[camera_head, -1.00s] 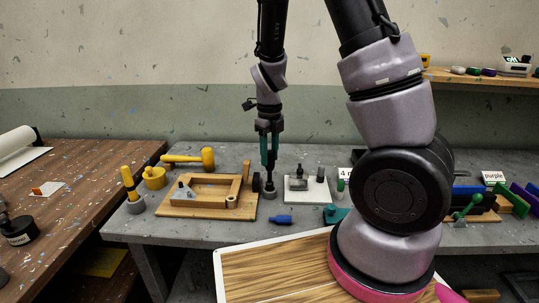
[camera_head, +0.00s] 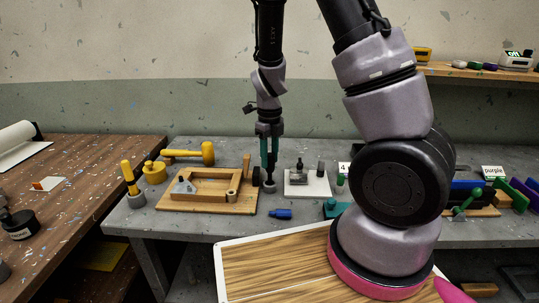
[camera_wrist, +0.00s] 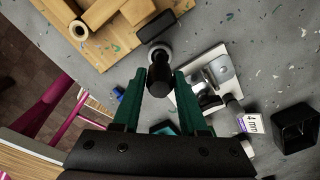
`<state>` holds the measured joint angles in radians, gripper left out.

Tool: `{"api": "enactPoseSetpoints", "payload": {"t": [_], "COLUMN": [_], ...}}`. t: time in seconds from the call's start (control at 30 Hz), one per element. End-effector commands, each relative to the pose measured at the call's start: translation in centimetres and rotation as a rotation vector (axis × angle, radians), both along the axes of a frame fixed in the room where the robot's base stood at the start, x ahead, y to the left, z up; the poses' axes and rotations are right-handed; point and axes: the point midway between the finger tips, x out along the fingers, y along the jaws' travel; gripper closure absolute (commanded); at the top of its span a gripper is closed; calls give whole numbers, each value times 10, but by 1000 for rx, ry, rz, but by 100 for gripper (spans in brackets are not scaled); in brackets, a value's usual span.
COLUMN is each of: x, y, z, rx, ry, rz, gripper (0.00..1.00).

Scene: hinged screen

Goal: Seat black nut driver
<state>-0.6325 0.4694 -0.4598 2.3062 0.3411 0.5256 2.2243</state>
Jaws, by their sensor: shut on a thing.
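My gripper (camera_head: 269,160), with green fingers, points straight down and is shut on the black nut driver (camera_head: 270,174). The driver hangs upright between the fingertips, and its dark round end shows in the wrist view (camera_wrist: 160,82). A small grey round holder (camera_head: 269,188) stands on the bench directly below the driver. In the wrist view part of its pale ring (camera_wrist: 159,51) shows just beyond the driver. The driver's lower end is at or just above the holder; I cannot tell whether it is inside.
A wooden frame on a board (camera_head: 210,203) lies left of the holder, with a black wheel-like piece (camera_head: 256,177) close by. A white plate with metal parts (camera_head: 306,184) is to the right. A blue piece (camera_head: 281,213) lies in front. A yellow mallet (camera_head: 195,154) lies behind.

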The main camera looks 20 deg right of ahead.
Motion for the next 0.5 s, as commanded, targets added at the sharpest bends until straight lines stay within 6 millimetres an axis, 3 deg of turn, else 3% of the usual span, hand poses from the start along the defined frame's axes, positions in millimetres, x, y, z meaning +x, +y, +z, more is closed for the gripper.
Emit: {"api": "enactPoseSetpoints", "payload": {"t": [0.23, 0.27, 0.3, 0.33, 0.5], "x": [0, 0, 0, 0, 0], "y": [0, 0, 0, 0, 0], "z": [-4, -4, -4, -4, -4], "rx": [1, 1, 1, 1, 0], "ry": [1, 1, 1, 1, 0], "rz": [-1, -1, -1, -1, -1], "gripper": [100, 46, 31, 23, 23]}}
